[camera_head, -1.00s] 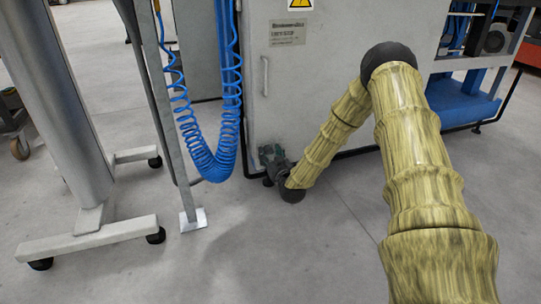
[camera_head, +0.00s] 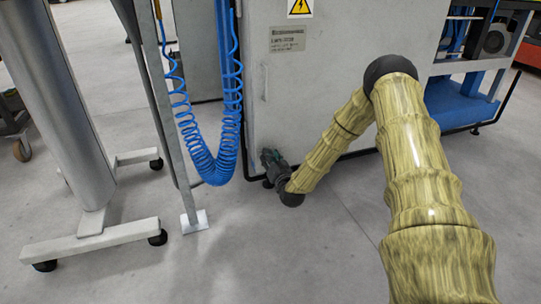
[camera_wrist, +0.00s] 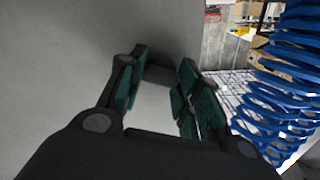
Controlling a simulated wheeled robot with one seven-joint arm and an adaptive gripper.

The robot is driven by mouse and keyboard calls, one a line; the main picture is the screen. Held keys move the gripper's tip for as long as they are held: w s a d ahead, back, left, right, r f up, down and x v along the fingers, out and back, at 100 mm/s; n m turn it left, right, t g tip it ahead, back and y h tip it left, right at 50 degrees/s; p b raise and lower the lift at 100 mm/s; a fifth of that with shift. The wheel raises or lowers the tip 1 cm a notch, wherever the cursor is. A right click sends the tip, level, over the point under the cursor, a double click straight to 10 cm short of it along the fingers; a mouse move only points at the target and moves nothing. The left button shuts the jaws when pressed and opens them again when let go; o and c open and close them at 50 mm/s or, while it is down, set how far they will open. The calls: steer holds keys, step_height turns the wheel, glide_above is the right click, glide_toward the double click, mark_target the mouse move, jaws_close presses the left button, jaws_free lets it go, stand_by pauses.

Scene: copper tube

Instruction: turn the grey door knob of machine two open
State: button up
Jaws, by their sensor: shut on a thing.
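My gripper (camera_head: 272,160) is low at the left corner of the pale grey machine (camera_head: 330,85), at the end of my arm. In the wrist view my gripper (camera_wrist: 160,88) has green-padded fingers on both sides of a grey piece, which I take for the grey door knob (camera_wrist: 160,74). The fingers are shut on it, against the pale machine wall. The knob's shape and turn are mostly hidden by the fingers and shadow. In the head view my gripper hides it.
A coiled blue hose (camera_head: 213,165) hangs just left of my gripper; it is close at right in the wrist view (camera_wrist: 285,90). A thin post (camera_head: 172,130) and a grey column stand (camera_head: 65,110) are further left. Floor before the machine is clear.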

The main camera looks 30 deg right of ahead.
steer(key=m+p, duration=0.1)
steer(key=m, duration=0.2)
steer(key=shift+d+m, duration=0.1)
steer(key=shift+m, duration=0.3)
steer(key=m+p, duration=0.1)
steer(key=m, duration=0.2)
steer(key=shift+m, duration=0.3)
steer(key=m, duration=0.3)
steer(key=shift+f+m, duration=0.15)
steer(key=shift+m, duration=0.15)
steer(key=shift+m+b, duration=0.3)
steer(key=shift+m, duration=1.1)
steer(key=o, duration=0.9)
steer(key=shift+d, duration=0.1)
steer(key=shift+o, duration=0.6)
steer(key=v, duration=1.2)
steer(key=shift+a, duration=0.2)
